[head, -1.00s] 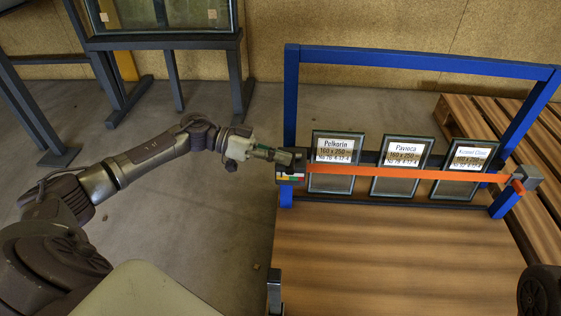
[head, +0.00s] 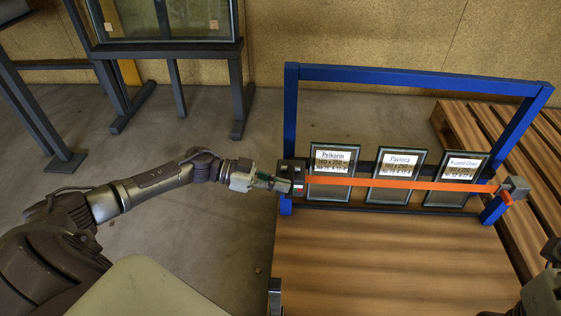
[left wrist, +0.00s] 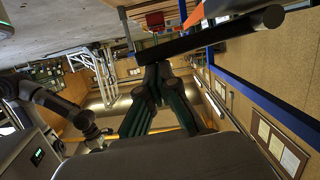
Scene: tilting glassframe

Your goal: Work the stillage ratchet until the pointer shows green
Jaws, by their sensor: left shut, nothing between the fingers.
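The blue stillage (head: 420,76) holds three labelled glass panes (head: 400,172), crossed by an orange strap (head: 400,184). The dark ratchet (head: 291,168) sits at the strap's left end on the left post. A small coloured gauge (head: 298,188) shows beside it, partly hidden by my left gripper; I cannot read its pointer. My left gripper (head: 285,186) is shut and empty at the ratchet's lower left. In the left wrist view its shut fingers (left wrist: 157,72) lie just below a dark bar (left wrist: 205,34), probably the ratchet handle; contact is unclear.
The stillage has a wooden deck (head: 380,260) in front. Slatted wooden pallets (head: 525,150) stand at the right. A dark rack (head: 165,45) with a glass frame stands at the back left. The concrete floor left of the stillage is clear.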

